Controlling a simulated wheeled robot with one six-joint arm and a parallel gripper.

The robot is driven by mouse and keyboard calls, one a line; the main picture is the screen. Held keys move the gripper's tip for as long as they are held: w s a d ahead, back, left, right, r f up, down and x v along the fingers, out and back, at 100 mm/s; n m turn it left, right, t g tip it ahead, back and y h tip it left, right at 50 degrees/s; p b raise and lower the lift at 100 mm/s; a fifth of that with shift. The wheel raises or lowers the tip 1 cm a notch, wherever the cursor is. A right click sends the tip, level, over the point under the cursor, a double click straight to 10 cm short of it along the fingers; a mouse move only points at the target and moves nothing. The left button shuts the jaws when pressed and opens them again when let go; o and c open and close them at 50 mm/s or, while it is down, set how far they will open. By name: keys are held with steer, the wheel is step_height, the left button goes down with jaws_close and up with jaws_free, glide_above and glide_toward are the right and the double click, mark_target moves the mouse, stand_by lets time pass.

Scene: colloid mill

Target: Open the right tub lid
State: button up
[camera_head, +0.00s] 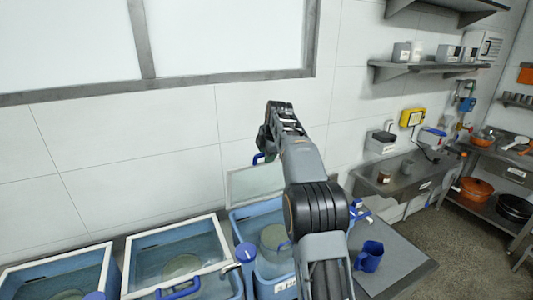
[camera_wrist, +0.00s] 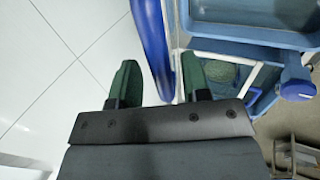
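The right tub (camera_head: 240,215) is a blue tub on the bench, partly hidden by my arm. Its clear, pale-framed lid (camera_head: 248,184) stands raised at the back, tilted up near the wall. The lid's blue handle (camera_head: 258,158) shows at its upper edge, beside my arm. In the wrist view the blue handle (camera_wrist: 152,40) runs between the two green fingers of my gripper (camera_wrist: 160,75). The fingers are apart, with the handle nearer the right one; a firm grip does not show.
Two more tubs stand to the left; the middle tub's lid (camera_head: 178,252) is down, with a blue handle (camera_head: 179,290). A clear jug (camera_head: 273,238) shows in the right tub. A blue mug (camera_head: 369,257) stands on the bench at right. The tiled wall (camera_head: 130,145) is close behind.

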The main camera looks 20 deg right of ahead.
steer(key=shift+s+d+r, duration=0.1)
steer(key=shift+s+r, duration=0.05)
steer(key=shift+r, duration=0.05)
steer(key=v, duration=1.3)
steer(key=shift+s+r, duration=0.2)
steer(key=shift+r, duration=0.1)
